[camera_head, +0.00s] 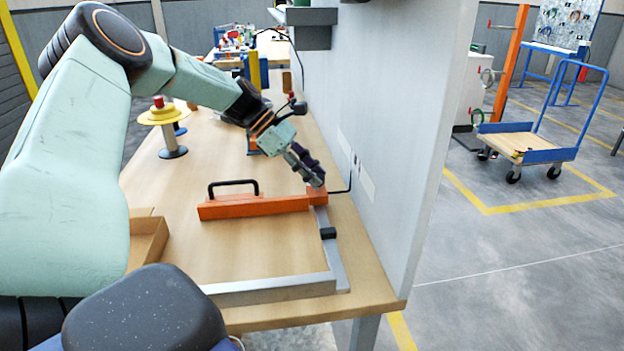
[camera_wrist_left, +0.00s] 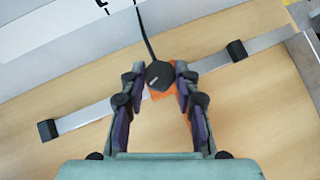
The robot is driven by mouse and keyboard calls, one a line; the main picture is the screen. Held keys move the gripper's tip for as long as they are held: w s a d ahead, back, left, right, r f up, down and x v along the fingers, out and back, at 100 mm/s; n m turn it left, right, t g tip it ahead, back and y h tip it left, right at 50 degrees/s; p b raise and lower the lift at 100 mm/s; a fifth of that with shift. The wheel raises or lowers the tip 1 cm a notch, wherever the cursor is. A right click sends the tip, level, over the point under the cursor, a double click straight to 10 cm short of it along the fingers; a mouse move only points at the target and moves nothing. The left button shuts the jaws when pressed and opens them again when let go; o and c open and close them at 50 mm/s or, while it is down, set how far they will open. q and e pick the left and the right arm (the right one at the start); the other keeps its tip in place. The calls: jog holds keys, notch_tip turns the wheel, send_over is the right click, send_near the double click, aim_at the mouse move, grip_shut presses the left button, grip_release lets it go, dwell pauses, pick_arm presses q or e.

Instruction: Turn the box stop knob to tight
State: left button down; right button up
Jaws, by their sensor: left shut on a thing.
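The orange box stop (camera_head: 258,206) with a black handle lies across the table, its right end at the grey metal rail (camera_head: 337,265). My left gripper (camera_head: 316,182) reaches down onto that right end. In the left wrist view a dark knob (camera_wrist_left: 159,73) with a small pale mark sits between the fingertips of my left gripper (camera_wrist_left: 159,77), which is shut on it. A little orange of the stop (camera_wrist_left: 163,91) shows beneath. In the head view the fingers hide the knob. I cannot tell which setting the mark indicates. My right gripper is not in view.
A black block (camera_head: 328,233) sits on the rail, nearer than the stop. A grey wall panel (camera_head: 390,120) stands close along the table's right side. A yellow-topped spool stand (camera_head: 170,135) and a cardboard box (camera_head: 147,240) are at left.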

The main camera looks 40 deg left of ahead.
pick_arm(q)
jog(key=m+g, duration=0.1)
jog(key=m, duration=0.1)
jog(key=m+g+h, duration=0.1)
jog(key=shift+w+a+f+m+g, duration=0.1)
jog(key=shift+w+m+g, duration=0.05)
jog(key=shift+m+g, duration=0.55)
jog(key=shift+w+a+m+g, duration=0.25)
jog(key=shift+m+g, duration=0.35)
jog(key=shift+m, duration=0.2)
jog(key=shift+s+d+m+g, duration=0.15)
jog(key=shift+d+m+g, duration=0.15)
jog(key=shift+m+g, duration=0.15)
jog(key=c, duration=1)
grip_release()
jog(key=shift+a, duration=0.15)
